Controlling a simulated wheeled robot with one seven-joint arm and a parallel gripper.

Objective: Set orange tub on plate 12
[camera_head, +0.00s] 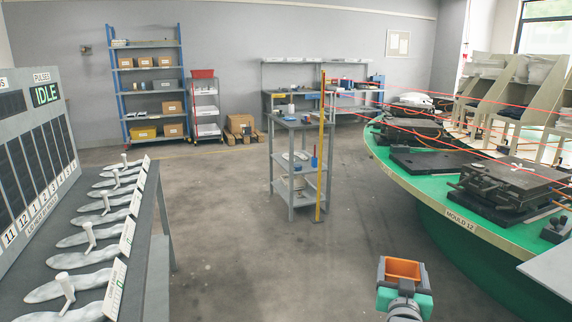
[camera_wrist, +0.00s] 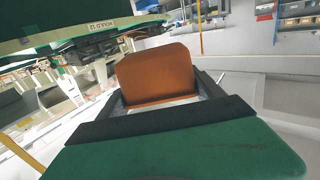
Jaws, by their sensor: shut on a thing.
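The orange tub (camera_head: 403,268) is held between the jaws of my gripper (camera_head: 402,272), low at the front right in the head view. In the wrist view the orange tub (camera_wrist: 158,75) stands up between the two dark fingers of my gripper (camera_wrist: 160,100). The carousel (camera_head: 433,197) with its green top is to the right of my gripper, and its rim label reads MOULD 12 (camera_head: 461,221). A dark mould plate (camera_head: 514,183) lies on the carousel behind that label. The tub is apart from the carousel, over open floor.
A small trolley (camera_head: 290,165) with a yellow post (camera_head: 322,150) stands ahead. Red lines (camera_head: 440,92) cross above the carousel. The floor between is clear.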

